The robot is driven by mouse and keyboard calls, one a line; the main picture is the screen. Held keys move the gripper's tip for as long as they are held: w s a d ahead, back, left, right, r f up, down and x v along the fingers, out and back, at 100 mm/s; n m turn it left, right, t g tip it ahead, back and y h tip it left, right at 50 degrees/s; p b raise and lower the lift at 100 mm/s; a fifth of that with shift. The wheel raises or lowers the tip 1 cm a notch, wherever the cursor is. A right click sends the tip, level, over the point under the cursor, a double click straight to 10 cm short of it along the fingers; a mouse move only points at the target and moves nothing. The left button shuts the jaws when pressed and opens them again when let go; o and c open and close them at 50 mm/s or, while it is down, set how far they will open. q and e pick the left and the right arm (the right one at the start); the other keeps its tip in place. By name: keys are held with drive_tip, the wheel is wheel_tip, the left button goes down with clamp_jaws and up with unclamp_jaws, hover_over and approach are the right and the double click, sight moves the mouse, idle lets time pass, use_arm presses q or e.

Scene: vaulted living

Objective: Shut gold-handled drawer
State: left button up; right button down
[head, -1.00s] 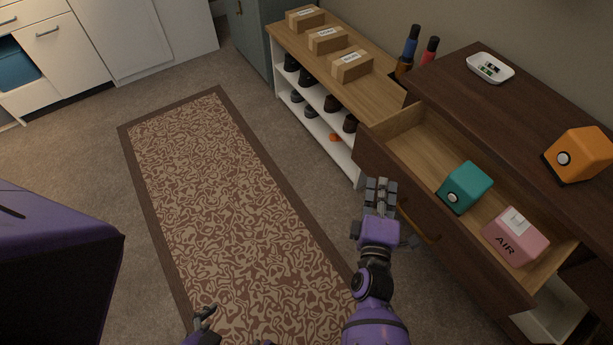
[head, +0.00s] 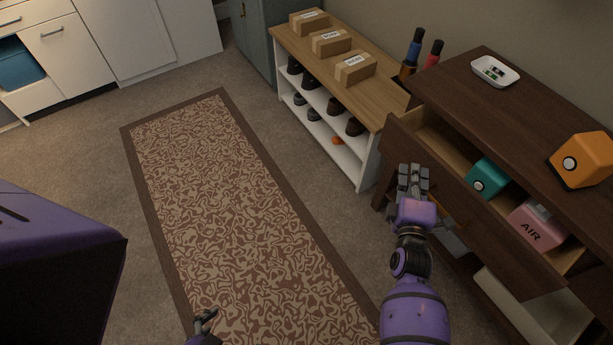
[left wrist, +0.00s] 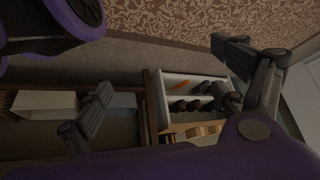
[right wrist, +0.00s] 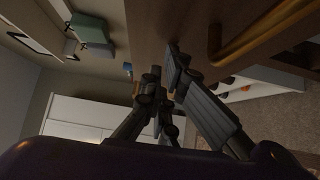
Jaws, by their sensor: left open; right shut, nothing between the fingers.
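The drawer (head: 463,190) in the dark wood dresser is partly open. A teal box (head: 487,178) and a pink box (head: 537,226) marked AIR sit in it. Its gold handle (right wrist: 262,30) shows at the top of the right wrist view, on the drawer front. My right gripper (head: 413,172) is shut and empty, its fingers at the left part of the drawer front; whether they touch it is unclear. It also shows in the right wrist view (right wrist: 172,75). My left gripper (left wrist: 160,85) is open and empty, away from the drawer; only part shows in the head view (head: 204,318).
On the dresser top (head: 530,115) are a white dish (head: 495,71) and an orange box (head: 582,160). A shoe shelf (head: 325,125) with cardboard boxes stands to its left. A patterned rug (head: 235,215) covers clear floor.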

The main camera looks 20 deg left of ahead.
drive_tip(key=w+d+b, duration=0.1)
drive_tip(key=w+d, duration=0.1)
drive_tip(key=w, duration=0.1)
drive_tip(key=w+d+b, duration=0.1)
drive_tip(key=w+d, duration=0.2)
drive_tip(key=w, duration=0.1)
drive_tip(key=w+d+b, duration=0.2)
drive_tip(key=w, duration=0.2)
drive_tip(key=shift+w+d+f, duration=0.1)
drive_tip(key=shift+d+f, duration=0.05)
drive_tip(key=shift+d, duration=0.15)
drive_tip(key=shift+w+d, duration=0.2)
drive_tip(key=shift+w, duration=0.1)
drive_tip(key=shift+r, duration=0.2)
drive_tip(key=shift+w+d+r, duration=0.1)
drive_tip(key=shift+r, duration=0.05)
